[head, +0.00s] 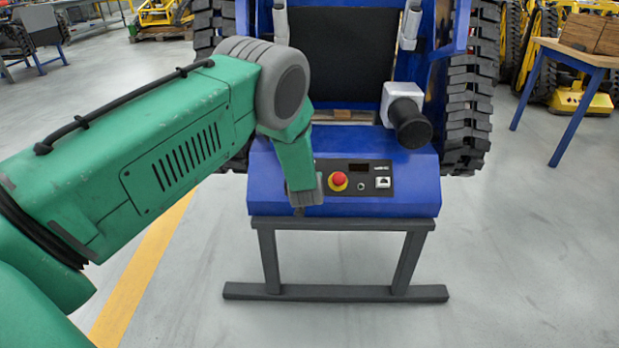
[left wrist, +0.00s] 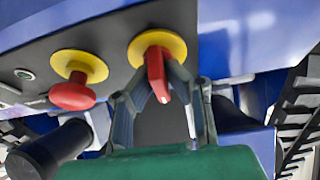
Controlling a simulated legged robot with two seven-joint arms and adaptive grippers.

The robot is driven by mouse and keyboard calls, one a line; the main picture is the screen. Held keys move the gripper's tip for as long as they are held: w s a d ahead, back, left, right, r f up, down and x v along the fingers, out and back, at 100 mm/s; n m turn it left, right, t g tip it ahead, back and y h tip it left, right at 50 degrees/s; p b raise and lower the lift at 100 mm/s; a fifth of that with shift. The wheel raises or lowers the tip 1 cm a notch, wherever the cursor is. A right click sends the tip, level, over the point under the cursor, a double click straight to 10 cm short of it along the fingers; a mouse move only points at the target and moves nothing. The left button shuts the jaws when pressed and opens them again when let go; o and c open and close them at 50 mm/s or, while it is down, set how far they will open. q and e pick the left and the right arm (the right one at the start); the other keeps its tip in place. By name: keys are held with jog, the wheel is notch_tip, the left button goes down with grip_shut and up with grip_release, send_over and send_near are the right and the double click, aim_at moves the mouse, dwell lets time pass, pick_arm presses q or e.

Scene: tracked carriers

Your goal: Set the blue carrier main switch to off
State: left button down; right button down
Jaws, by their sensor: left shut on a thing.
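The blue carrier (head: 390,190) stands ahead with a sloped blue console and a black control panel (head: 372,168). In the left wrist view the main switch is a red handle (left wrist: 157,72) on a yellow round plate (left wrist: 168,42). My left gripper (left wrist: 160,85) has its fingers around this handle, one on each side, shut on it. The handle lies nearly upright in that view, a pale mark on its end. In the head view my left gripper (head: 305,195) covers the panel's left end and hides the switch. My right gripper is in neither view.
A red mushroom button on yellow (head: 338,180) sits just right of my left gripper; it also shows in the left wrist view (left wrist: 75,92). Black tracks flank the carrier. The floor in front is clear.

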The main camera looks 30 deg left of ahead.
pick_arm(q)
jog(key=shift+n, duration=0.3)
jog(key=c, duration=1.6)
grip_release()
jog(key=shift+d, duration=0.1)
jog(key=v, duration=1.2)
jog(key=shift+f, duration=0.1)
